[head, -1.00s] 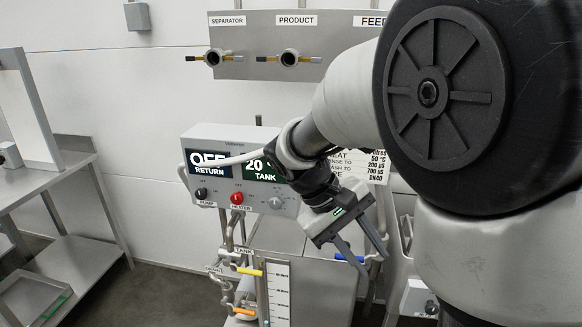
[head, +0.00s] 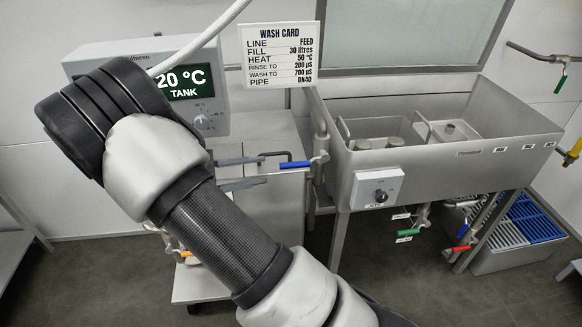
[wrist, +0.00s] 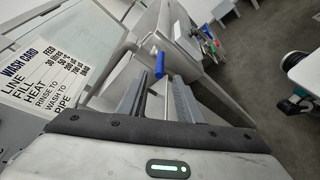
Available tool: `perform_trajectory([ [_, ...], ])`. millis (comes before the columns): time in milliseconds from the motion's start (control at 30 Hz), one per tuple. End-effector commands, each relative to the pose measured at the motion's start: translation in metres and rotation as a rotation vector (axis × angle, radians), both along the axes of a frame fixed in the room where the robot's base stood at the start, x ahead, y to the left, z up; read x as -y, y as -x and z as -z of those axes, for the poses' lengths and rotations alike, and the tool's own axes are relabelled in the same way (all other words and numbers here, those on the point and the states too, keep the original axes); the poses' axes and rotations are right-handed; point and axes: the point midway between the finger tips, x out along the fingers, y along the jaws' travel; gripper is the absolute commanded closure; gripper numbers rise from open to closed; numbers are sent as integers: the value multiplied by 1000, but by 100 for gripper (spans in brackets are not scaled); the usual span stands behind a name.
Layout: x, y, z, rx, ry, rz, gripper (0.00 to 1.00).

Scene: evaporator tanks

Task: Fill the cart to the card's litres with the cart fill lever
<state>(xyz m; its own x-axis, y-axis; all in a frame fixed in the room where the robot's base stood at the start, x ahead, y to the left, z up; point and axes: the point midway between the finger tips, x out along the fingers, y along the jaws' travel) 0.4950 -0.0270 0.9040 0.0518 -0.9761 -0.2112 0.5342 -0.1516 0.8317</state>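The wash card (head: 280,55) reads FILL 30 litres and also shows in the wrist view (wrist: 45,72). A blue-handled lever (head: 296,164) sits on a valve left of the steel sink, over the cart (head: 268,214). No label on the lever is readable. My gripper (head: 263,171) is open and empty, its two fingers pointing right at the lever with a small gap left. In the wrist view the blue handle (wrist: 159,64) lies between and beyond the open fingers (wrist: 154,92). The cart's level scale is hidden behind my arm.
A control box (head: 208,82) showing 20 °C TANK stands left. The sink (head: 460,165) has a knob box (head: 377,188) in front and green (head: 408,233) and red (head: 462,249) levers below. Blue and white racks (head: 535,220) stand right.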

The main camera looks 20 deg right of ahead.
Motion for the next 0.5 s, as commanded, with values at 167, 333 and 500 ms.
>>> perform_trajectory([
  [167, 41, -1, 10, -1, 0, 5, 67],
  [333, 74, -3, 17, 0, 0, 4, 67],
  [500, 97, -5, 22, 0, -1, 2, 67],
])
